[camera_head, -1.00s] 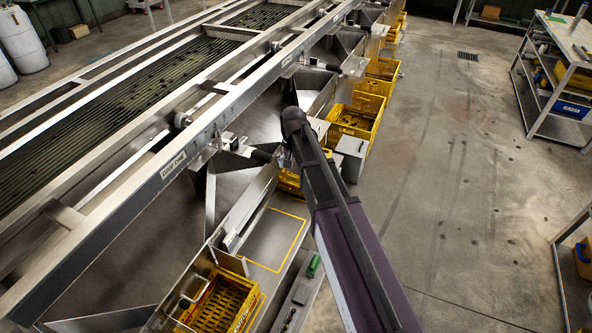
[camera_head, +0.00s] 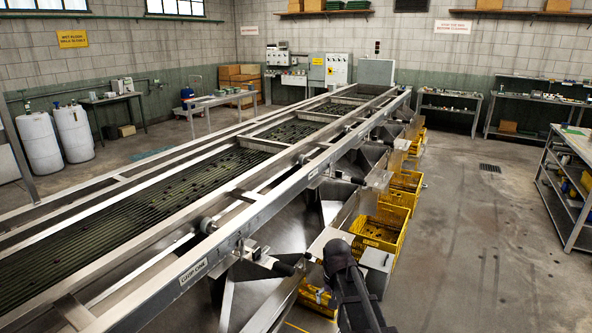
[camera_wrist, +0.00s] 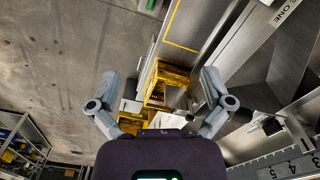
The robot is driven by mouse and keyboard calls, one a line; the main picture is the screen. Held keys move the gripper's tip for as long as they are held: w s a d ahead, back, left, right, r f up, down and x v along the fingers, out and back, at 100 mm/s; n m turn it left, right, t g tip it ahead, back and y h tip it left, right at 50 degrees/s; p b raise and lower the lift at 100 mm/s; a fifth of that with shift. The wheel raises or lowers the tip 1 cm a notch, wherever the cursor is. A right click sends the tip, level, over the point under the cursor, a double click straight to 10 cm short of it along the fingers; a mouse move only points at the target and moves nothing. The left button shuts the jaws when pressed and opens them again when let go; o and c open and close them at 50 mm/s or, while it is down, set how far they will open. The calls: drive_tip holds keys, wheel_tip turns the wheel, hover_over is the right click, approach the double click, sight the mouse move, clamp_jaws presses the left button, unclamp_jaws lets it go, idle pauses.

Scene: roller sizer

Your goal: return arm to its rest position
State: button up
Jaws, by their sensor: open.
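My gripper (camera_wrist: 160,98) shows in the wrist view with its two grey fingers spread wide and nothing between them. It is open and empty, above the side of the roller sizer. In the wrist view a yellow crate (camera_wrist: 168,76) lies beyond the gap between the fingers. In the head view my dark arm rises from the bottom edge, right of the sizer's steel rail (camera_head: 262,203). The fingers are not visible in the head view.
The long sizer with its roller bed (camera_head: 185,190) fills the left and middle. Yellow crates (camera_head: 380,228) line its right side. The concrete floor (camera_head: 475,235) to the right is clear up to a shelf trolley (camera_head: 568,190) at the right edge.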

drive_tip(key=s+d+n, duration=0.1)
drive_tip(key=s+d, duration=0.4)
drive_tip(key=s, duration=0.7)
drive_tip(key=shift+n, duration=0.3)
